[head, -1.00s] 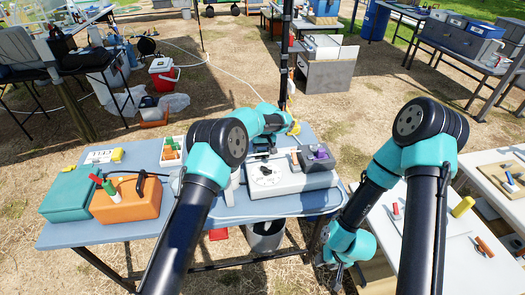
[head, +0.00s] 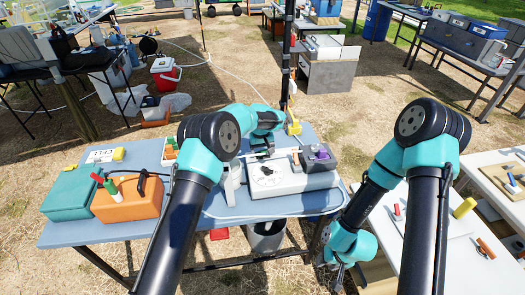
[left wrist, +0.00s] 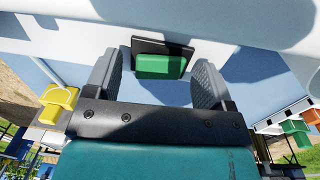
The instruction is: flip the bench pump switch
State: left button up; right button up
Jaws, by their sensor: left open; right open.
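The bench pump (head: 290,180) is a pale grey unit with a round white dial, on the blue table in the head view. In the left wrist view a green rocker switch (left wrist: 160,66) sits on a black plate on the pump's pale wall. My left gripper (left wrist: 157,84) is open and empty, with the switch in the gap between its fingers; I cannot tell whether it touches. In the head view my left gripper (head: 262,151) is small, at the pump's back edge, and the switch is hidden. My right gripper (head: 339,275) is open, low beside the table's right end.
An orange case (head: 128,200) and a teal case (head: 70,193) stand on the table's left. A yellow fitting (head: 295,128) is behind the pump. A dark box with a purple knob (head: 321,154) adjoins the pump's right. A white table (head: 450,250) stands at right.

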aim_at(260, 153)
pick_arm(q)
notch_tip(260, 153, up, 17)
jog(key=shift+a+r, duration=0.2)
jog(key=shift+a, duration=0.25)
dwell(0.3)
